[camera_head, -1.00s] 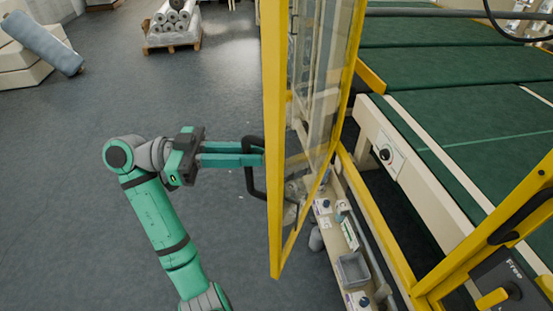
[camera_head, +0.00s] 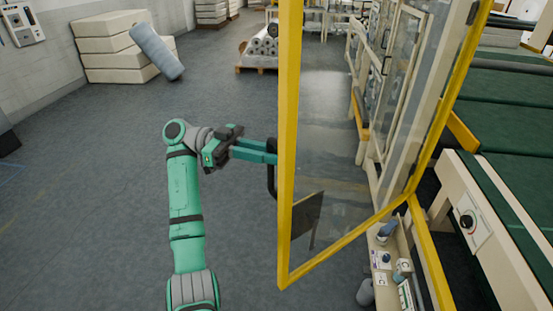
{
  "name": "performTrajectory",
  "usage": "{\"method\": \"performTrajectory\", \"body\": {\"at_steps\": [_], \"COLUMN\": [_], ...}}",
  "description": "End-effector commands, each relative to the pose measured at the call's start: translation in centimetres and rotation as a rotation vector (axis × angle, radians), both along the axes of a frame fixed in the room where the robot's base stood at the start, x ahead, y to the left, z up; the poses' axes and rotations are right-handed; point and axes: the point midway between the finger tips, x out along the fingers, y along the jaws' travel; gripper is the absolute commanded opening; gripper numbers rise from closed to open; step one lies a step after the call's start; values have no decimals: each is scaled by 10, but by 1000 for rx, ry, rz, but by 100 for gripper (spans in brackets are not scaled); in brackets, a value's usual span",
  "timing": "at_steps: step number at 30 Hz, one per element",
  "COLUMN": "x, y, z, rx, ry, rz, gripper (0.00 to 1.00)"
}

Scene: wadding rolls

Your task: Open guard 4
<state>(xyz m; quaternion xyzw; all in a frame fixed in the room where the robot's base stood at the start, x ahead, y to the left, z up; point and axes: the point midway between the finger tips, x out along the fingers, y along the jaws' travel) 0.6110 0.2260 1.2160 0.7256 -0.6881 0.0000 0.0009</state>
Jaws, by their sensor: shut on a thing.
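The guard is a yellow-framed door (camera_head: 289,150) with a clear pane (camera_head: 350,165). It stands swung out from the machine's yellow frame, with a wide view through its pane. Its black handle (camera_head: 271,181) is on the near outer edge. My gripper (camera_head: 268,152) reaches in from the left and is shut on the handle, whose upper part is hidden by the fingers. No number shows on the guard.
Green conveyor belts (camera_head: 510,125) lie at the right behind the opening. A narrow shelf (camera_head: 392,270) with small items runs below it. Open grey floor (camera_head: 100,190) spreads left. A pallet of rolls (camera_head: 262,48) and stacked foam blocks (camera_head: 110,45) stand far back.

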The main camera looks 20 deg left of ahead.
Motion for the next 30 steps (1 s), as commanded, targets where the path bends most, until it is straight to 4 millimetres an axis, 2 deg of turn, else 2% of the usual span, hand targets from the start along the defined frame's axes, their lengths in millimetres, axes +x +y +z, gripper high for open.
{"method": "performTrajectory", "body": {"at_steps": [12,13,15,25,30], "x": [5,4,4,2,1], "y": [-4,-4,-3,1,16], "z": [-1,-1,-1,0,1], "rx": [2,2,1,1,2], "ry": [6,6,5,2,3], "rz": [-2,-2,-3,-2,-1], "gripper": [0,19,32,32,32]}}
